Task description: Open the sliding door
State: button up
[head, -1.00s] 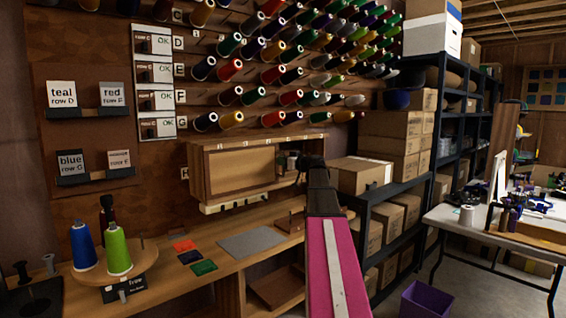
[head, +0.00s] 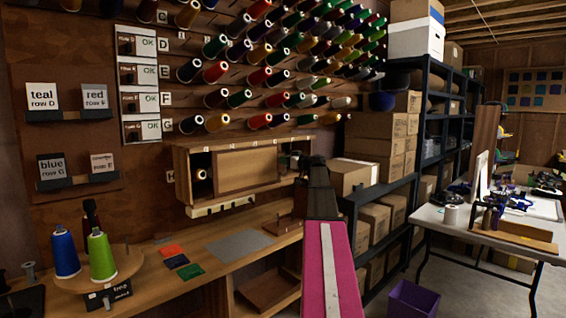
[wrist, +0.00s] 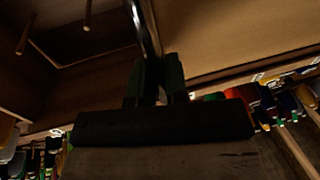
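The sliding door (head: 247,178) is a plain wooden panel in the front of a wooden wall cabinet (head: 182,187). It stands mid-cabinet. A gap at its left shows a spool (head: 201,182), and another opening lies at its right. My gripper (head: 317,162) is at the cabinet's right part in the head view, its tips hidden behind my wrist. In the wrist view, the two dark fingers (wrist: 158,80) are close together, with a thin shiny upright bar, apparently the door's handle (wrist: 145,30), running between them. Pale wood lies right of it, a dark interior with pegs left.
A bench with coloured swatches (head: 175,262) and a round stand with blue (head: 65,254) and green (head: 101,256) cones lies below. Thread cones (head: 270,75) stick out of the wall above. A box shelf (head: 350,210) stands close at the right.

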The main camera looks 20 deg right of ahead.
jog(key=o, duration=0.4)
jog(key=v, duration=1.1)
jog(key=shift+w, duration=0.1)
